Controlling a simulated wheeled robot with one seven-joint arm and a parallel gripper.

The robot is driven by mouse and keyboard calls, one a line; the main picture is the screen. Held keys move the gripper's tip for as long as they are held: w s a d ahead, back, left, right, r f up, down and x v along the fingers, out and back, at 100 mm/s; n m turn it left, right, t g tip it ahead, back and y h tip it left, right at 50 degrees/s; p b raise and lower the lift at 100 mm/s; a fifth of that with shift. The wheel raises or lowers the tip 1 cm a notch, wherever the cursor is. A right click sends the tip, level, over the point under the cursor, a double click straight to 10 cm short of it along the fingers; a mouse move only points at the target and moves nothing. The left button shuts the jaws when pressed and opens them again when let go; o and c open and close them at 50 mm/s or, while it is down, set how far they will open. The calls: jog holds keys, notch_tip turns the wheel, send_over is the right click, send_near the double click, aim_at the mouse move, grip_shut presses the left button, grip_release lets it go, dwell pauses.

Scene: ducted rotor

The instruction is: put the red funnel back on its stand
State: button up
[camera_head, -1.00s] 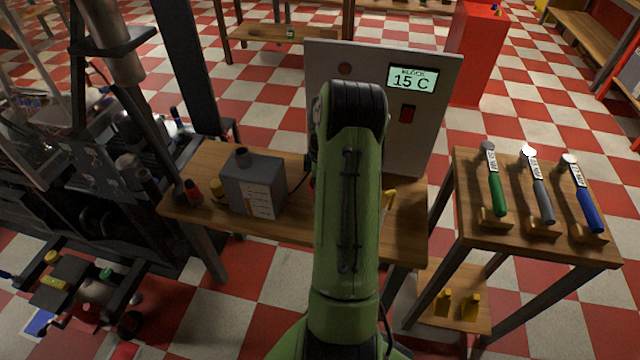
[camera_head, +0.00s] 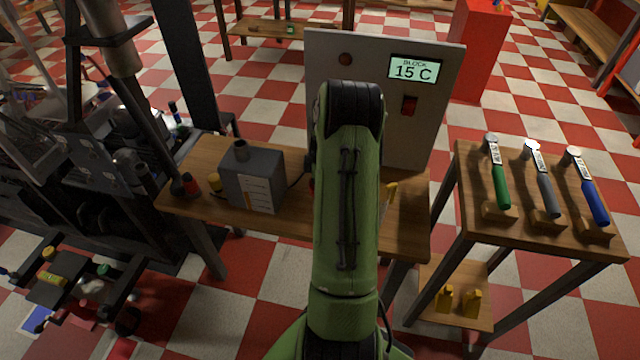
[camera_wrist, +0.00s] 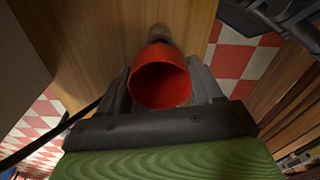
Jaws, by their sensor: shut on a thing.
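The red funnel (camera_wrist: 160,82) shows in the wrist view with its open, hollow mouth toward the camera. My gripper (camera_wrist: 163,76) is shut on it, with one grey finger on each side. A small brownish round piece (camera_wrist: 159,34) shows just beyond the funnel, against the wooden surface. I cannot tell if it is the stand or touches the funnel. In the head view my green arm hides the gripper and the funnel, and no stand can be made out there.
The wooden bench (camera_head: 290,222) holds a grey box (camera_head: 252,180) at left and an upright panel reading 15 C (camera_head: 414,72) at the back. A side table (camera_head: 480,232) at right holds three handled tools. A dark cable (camera_wrist: 50,138) runs along the left in the wrist view.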

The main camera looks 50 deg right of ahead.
jog(key=shift+f+b, duration=0.9)
jog(key=shift+f, duration=0.5)
jog(key=o, duration=1.1)
notch_tip(320, 180, up, 16)
jog(key=p, duration=0.5)
jog(key=shift+s+d, duration=0.25)
jog(key=shift+s, duration=0.2)
jog(key=shift+f, duration=0.1)
